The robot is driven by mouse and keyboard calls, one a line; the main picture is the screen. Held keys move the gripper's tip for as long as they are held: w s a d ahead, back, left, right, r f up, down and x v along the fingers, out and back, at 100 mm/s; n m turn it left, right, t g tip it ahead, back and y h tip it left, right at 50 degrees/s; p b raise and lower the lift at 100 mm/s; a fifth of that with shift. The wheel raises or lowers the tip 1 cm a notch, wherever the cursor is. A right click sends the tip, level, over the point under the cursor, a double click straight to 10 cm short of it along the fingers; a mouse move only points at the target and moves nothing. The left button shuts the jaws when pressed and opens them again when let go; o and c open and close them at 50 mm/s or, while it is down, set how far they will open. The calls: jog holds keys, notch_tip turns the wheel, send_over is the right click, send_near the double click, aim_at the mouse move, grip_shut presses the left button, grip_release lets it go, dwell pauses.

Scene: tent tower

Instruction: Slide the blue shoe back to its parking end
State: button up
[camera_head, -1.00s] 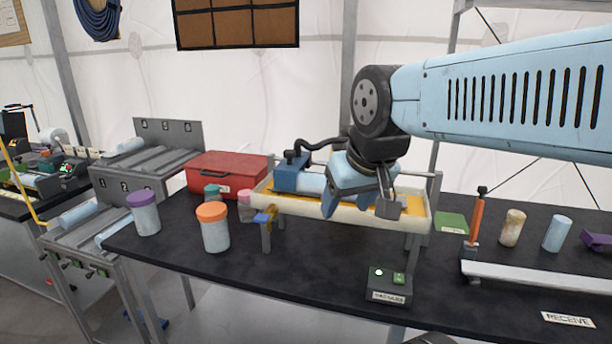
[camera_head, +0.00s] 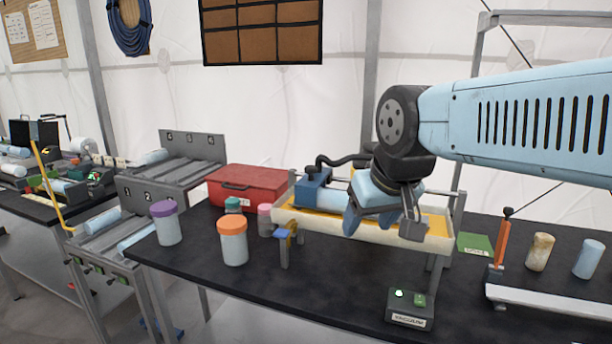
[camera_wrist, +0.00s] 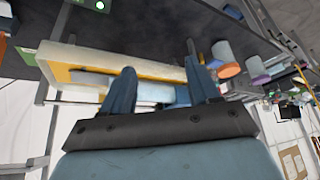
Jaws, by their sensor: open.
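A blue block, which looks like the blue shoe (camera_head: 313,189), sits at the left end of a long cream tray (camera_head: 310,224) with a yellow bed. A black hose rises behind it. A pale blue cylinder (camera_head: 332,200) lies in the tray just right of the block. My gripper (camera_head: 362,212) is over the middle of the tray, right of the block, pointing down. Its fingers are open in the wrist view (camera_wrist: 164,85), with part of the tray and something pale blue behind them. Whether the fingers touch anything is unclear. My wrist hides the tray's middle.
An orange-lidded jar (camera_head: 233,242) and a purple-lidded jar (camera_head: 167,224) stand left of the tray. A red case (camera_head: 255,186) is behind. A small button box (camera_head: 410,308) sits in front. A rail with an orange post (camera_head: 501,243) stands at right.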

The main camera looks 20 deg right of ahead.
dwell(0.3)
notch_tip(320, 180, up, 14)
jog(key=n+g, duration=0.2)
jog(key=g, duration=0.4)
send_over(311, 167)
notch_tip(311, 167, down, 13)
jog(key=shift+w+f, duration=0.1)
jog(key=shift+c, duration=0.3)
grip_shut()
